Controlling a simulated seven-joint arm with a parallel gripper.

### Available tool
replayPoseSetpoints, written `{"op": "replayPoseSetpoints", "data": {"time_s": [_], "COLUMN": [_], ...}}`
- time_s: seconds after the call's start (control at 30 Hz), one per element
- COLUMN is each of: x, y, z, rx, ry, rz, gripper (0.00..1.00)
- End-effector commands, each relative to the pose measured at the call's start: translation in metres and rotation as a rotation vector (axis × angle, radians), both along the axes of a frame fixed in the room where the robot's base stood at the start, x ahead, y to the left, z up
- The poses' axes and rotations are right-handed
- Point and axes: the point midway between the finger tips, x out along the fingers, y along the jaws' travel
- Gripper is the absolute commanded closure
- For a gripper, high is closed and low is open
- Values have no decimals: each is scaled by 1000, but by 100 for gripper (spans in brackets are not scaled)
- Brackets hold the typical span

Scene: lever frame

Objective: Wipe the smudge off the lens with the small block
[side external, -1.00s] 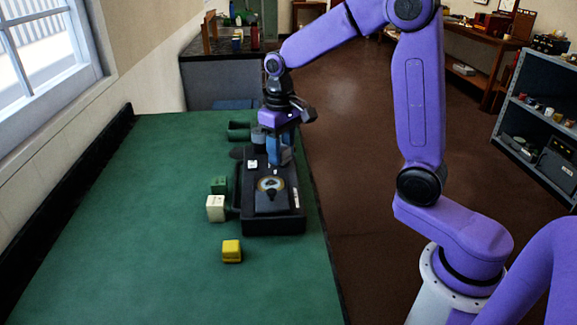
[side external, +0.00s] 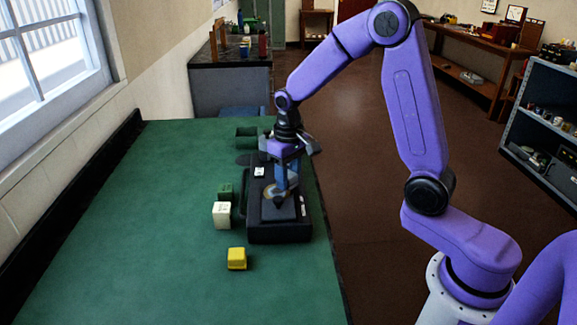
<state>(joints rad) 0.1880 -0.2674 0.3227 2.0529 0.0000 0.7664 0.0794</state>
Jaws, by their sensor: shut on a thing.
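The black lever frame (side external: 279,231) stands on the green table. The round lens (side external: 268,191), with a pale ring, is on its top and is partly hidden by my gripper. My gripper (side external: 286,181) points down over the lens and is shut on a small blue block (side external: 281,178). The block is close above the lens or touching it; I cannot tell which. The smudge cannot be made out at this size.
A white cube (side external: 221,215) and a dark green block (side external: 226,192) stand left of the frame. A yellow block (side external: 237,258) lies in front. The table's left side is clear.

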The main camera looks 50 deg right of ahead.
Motion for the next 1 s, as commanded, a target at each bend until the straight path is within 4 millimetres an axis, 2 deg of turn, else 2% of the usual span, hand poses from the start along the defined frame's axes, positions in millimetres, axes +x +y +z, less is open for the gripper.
{"op": "replayPoseSetpoints", "data": {"time_s": [0.13, 0.17, 0.8, 1.0], "x": [1, 4, 42, 29], "y": [1, 4, 42, 29], "z": [-22, -19, -20, -20], "rx": [0, 0, 0, 0], "ry": [5, 0, 0, 1], "rz": [1, 2, 0, -1], "gripper": [81, 86, 86, 86]}}
